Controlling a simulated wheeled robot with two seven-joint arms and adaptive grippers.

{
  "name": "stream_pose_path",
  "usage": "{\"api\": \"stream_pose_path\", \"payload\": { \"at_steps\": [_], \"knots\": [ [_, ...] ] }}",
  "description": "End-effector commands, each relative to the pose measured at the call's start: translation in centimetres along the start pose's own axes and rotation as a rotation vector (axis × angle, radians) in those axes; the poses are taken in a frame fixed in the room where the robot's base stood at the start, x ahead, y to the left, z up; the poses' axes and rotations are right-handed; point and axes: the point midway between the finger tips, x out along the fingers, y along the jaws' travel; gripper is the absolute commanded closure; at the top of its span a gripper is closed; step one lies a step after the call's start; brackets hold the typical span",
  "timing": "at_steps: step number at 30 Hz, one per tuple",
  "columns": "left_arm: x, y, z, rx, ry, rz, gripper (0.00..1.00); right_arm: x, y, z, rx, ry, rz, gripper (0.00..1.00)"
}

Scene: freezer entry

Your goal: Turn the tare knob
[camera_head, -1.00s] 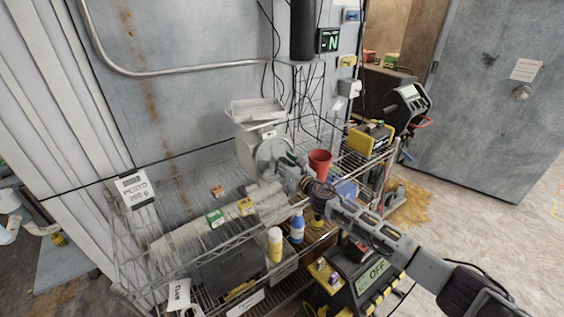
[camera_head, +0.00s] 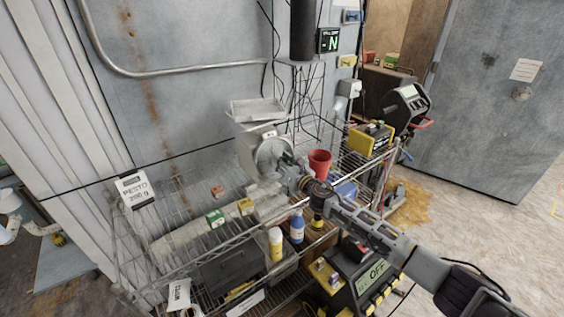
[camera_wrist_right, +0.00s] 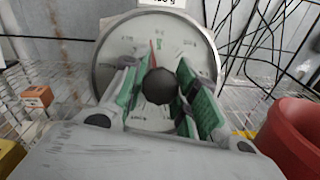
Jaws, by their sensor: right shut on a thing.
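The grey scale (camera_head: 248,148) stands on the wire shelf with a shallow metal pan (camera_head: 257,111) on top. Its round white dial faces my right arm, and the dial (camera_wrist_right: 128,48) fills the middle of the right wrist view. The dark round tare knob (camera_wrist_right: 159,86) sits at the dial's centre, with a red needle just above it. My right gripper (camera_wrist_right: 159,92) has its green-padded fingers on both sides of the knob and is shut on it. In the head view the right gripper (camera_head: 287,168) covers the knob. My left gripper is not in view.
A red cup (camera_head: 320,162) stands close right of the gripper; it also shows in the wrist view (camera_wrist_right: 292,138). A yellow device (camera_head: 371,138) stands at the right. Bottles (camera_head: 297,229) stand at the front.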

Motion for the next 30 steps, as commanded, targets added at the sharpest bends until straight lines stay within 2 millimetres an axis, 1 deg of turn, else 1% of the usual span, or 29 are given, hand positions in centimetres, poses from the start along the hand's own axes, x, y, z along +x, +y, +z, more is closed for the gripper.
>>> {"api": "stream_pose_path", "payload": {
  "at_steps": [8,14,30],
  "knots": [
    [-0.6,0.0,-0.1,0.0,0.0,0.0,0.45,0.0,0.1,0.0,0.054,0.0,-0.02,0.95],
    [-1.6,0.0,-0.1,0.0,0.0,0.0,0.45,0.0,0.1,0.1,0.151,-0.002,-0.059,0.95],
    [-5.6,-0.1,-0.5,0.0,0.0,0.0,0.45,0.0,0.1,0.2,0.57,-0.01,-0.227,0.95]
  ]
}}
